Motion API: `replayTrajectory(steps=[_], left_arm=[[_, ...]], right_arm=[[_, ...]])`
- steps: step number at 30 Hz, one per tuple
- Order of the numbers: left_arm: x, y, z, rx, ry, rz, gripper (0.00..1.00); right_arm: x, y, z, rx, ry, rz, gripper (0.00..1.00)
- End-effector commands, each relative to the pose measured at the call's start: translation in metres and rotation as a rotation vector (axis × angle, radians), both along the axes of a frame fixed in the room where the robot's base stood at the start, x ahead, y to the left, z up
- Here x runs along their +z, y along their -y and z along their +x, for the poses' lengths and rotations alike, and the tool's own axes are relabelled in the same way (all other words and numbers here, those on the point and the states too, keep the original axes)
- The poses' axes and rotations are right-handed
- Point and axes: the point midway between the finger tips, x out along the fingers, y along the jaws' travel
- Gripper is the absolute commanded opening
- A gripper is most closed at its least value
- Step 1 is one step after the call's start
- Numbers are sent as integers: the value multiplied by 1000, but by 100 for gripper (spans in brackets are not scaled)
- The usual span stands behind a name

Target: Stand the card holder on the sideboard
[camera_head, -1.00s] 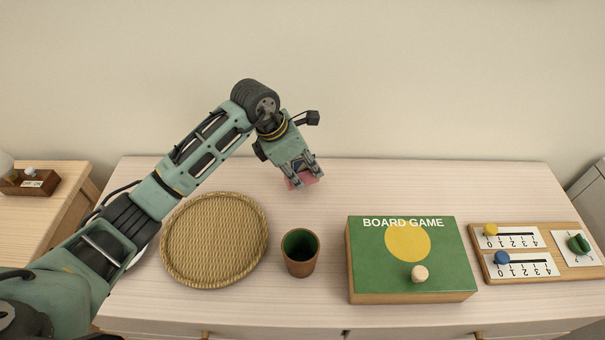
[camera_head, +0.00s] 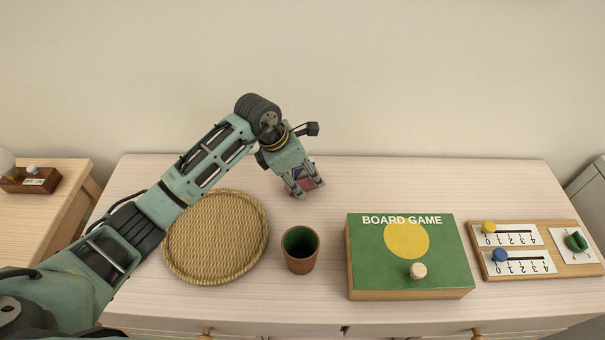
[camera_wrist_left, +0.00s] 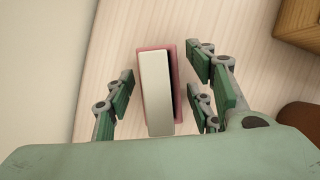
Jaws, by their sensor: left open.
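The card holder (camera_wrist_left: 156,92), a pinkish-red box with a pale face, is between the fingers of my left gripper (camera_wrist_left: 160,92) in the left wrist view. Gaps show between it and the fingers on both sides. In the head view the card holder (camera_head: 309,184) shows partly behind my left gripper (camera_head: 304,188), low over the back middle of the sideboard (camera_head: 420,180). My left gripper is open around it. Whether the holder's base rests flat on the top is hidden. My right gripper is not in view.
A woven tray (camera_head: 215,235) lies at left, with a brown cup (camera_head: 300,262) beside it. A green board game box (camera_head: 370,265) with a pale peg (camera_head: 418,270) on it is right of centre. A scoreboard (camera_head: 540,272) is at far right. The back right top is clear.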

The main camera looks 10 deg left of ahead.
Motion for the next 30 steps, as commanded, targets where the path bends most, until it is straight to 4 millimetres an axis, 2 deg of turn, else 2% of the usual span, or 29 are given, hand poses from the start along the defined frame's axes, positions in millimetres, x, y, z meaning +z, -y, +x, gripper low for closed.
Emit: replayTrajectory(steps=[5,8,15,21,25,30], left_arm=[[5,-1,0,1,2,0,49],[17,-5,-2,0,6,1,49],[65,-23,-13,1,7,2,49],[97,-33,-21,-1,4,0,49],[109,-37,-24,0,1,1,49],[114,-38,-26,0,0,0,49]], right_arm=[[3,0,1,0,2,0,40],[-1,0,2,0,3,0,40],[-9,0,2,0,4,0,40],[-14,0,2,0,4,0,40],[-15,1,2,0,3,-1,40],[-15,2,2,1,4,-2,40]])
